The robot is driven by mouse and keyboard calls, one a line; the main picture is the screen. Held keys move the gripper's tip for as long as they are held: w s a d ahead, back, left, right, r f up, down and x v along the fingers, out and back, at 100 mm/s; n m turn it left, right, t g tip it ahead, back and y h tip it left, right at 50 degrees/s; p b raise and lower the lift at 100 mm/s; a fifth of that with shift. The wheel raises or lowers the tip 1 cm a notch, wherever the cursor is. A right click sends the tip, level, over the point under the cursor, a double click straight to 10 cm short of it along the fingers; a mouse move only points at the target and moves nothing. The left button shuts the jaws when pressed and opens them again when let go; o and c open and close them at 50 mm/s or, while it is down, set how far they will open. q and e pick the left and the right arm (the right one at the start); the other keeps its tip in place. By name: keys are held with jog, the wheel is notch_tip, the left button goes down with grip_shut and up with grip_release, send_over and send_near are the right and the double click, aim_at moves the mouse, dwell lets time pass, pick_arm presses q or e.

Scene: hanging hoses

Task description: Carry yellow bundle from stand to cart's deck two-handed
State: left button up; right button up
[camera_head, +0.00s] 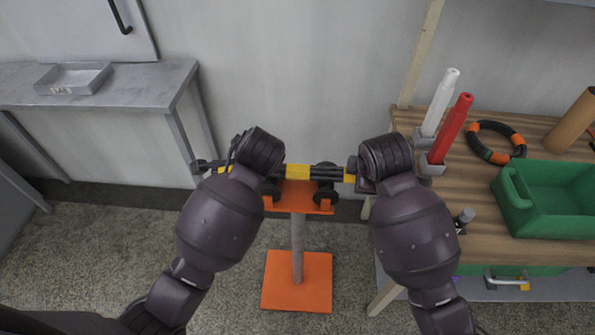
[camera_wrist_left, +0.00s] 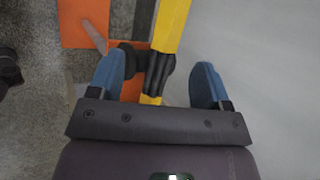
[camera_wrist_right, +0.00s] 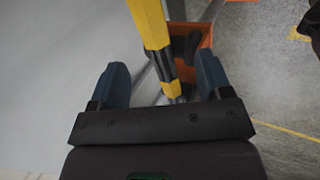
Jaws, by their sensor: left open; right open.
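The yellow bundle (camera_head: 298,171), yellow with black bands, lies level across the orange stand (camera_head: 297,282). In the head view my left gripper (camera_head: 240,170) is over its left part and my right gripper (camera_head: 360,172) over its right part; the arms hide much of both. In the left wrist view the bundle (camera_wrist_left: 170,28) runs between my open blue fingers, nearer the left one, with a black band (camera_wrist_left: 158,72) there. In the right wrist view the bundle (camera_wrist_right: 150,25) also passes between the open fingers, apart from both. The cart's deck is not clearly identifiable.
At right, a wooden-topped bench (camera_head: 480,225) carries a green bin (camera_head: 550,200), a black-and-orange ring (camera_head: 497,142), a red tube (camera_head: 452,128) and a white tube (camera_head: 440,102). A grey table (camera_head: 140,88) with a tray (camera_head: 73,78) stands left. A wall is close behind the stand.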

pick_arm(q)
jog(key=shift+w+d+r+m, duration=0.4)
jog(key=shift+w+r, duration=0.05)
jog(key=shift+w, duration=0.1)
pick_arm(e)
jog(key=shift+w+a+r+n, duration=0.3)
jog(key=shift+w+a+n, duration=0.1)
jog(key=shift+w+a, duration=0.1)
pick_arm(q)
jog(key=shift+f, duration=0.1)
pick_arm(e)
jog(key=shift+d, duration=0.1)
pick_arm(q)
jog(key=x, duration=1)
jog(key=shift+w+a+f, duration=0.15)
jog(key=shift+w+a, duration=0.15)
pick_arm(e)
jog(key=x, duration=1)
jog(key=shift+w+f, duration=0.3)
jog(key=shift+f, duration=0.05)
pick_arm(q)
jog(key=c, duration=1.3)
pick_arm(e)
jog(key=c, duration=1.3)
